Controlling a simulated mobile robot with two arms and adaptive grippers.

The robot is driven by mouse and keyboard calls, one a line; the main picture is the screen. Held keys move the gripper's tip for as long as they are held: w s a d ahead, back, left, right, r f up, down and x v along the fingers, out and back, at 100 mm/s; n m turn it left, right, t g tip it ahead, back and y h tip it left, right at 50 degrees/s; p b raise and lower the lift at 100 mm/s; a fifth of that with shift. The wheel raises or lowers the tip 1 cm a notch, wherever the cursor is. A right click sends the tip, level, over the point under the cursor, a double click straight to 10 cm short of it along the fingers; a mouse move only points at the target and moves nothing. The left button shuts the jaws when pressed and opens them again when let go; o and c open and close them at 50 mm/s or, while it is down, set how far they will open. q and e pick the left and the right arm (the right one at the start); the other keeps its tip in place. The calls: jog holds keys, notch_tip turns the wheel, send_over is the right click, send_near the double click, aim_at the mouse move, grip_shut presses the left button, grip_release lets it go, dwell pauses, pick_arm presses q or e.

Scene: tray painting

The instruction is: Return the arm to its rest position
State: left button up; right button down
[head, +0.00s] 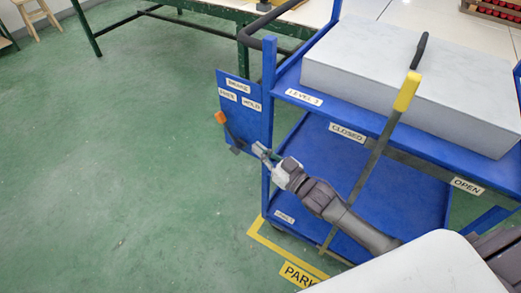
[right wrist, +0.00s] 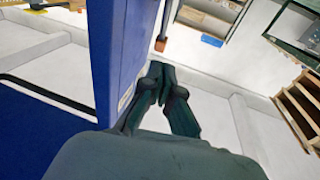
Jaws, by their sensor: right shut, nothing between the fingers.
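My right arm reaches in from the lower right of the head view across the front of a blue cart (head: 447,149). My right gripper (head: 259,151) is beside the cart's blue side panel (head: 243,128), near a dark lever with an orange end (head: 220,118). In the right wrist view the gripper's fingers (right wrist: 162,70) are together and empty, just right of a blue upright surface (right wrist: 116,50). The orange end (right wrist: 160,45) shows beyond the fingertips there. I cannot tell whether the fingers touch the panel or lever. My left gripper is not in view.
A large pale box (head: 400,72) lies on the cart's top shelf. A yellow-gripped lever (head: 407,92) slants across the cart's front. Yellow floor tape (head: 275,243) runs below the cart. The green floor (head: 110,170) to the left is clear. A green-legged table (head: 205,22) stands behind.

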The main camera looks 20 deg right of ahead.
jog(key=s+d+f+m+g+h, duration=0.1)
jog(key=s+f+g+h, duration=0.35)
jog(key=s+f, duration=0.55)
jog(key=s+d+f+m+g+h, duration=0.1)
jog(key=s+f+m+g+h, duration=0.3)
jog(key=f, duration=1)
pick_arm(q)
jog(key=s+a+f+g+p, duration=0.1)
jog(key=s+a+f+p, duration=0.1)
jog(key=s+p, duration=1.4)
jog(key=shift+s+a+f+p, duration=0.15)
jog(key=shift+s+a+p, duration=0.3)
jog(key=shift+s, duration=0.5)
pick_arm(e)
jog(key=s+d+f+g, duration=0.1)
jog(key=s+f+g, duration=0.1)
jog(key=s, duration=0.9)
jog(key=s+d+f+n+g, duration=0.1)
jog(key=s+f+g, duration=0.2)
jog(key=s, duration=0.8)
jog(key=s+d+f+n+g, duration=0.1)
jog(key=s+f+g, duration=0.1)
jog(key=s, duration=0.9)
jog(key=shift+d+f+g, duration=0.15)
jog(key=shift+f+g, duration=0.2)
jog(key=shift+f, duration=0.25)
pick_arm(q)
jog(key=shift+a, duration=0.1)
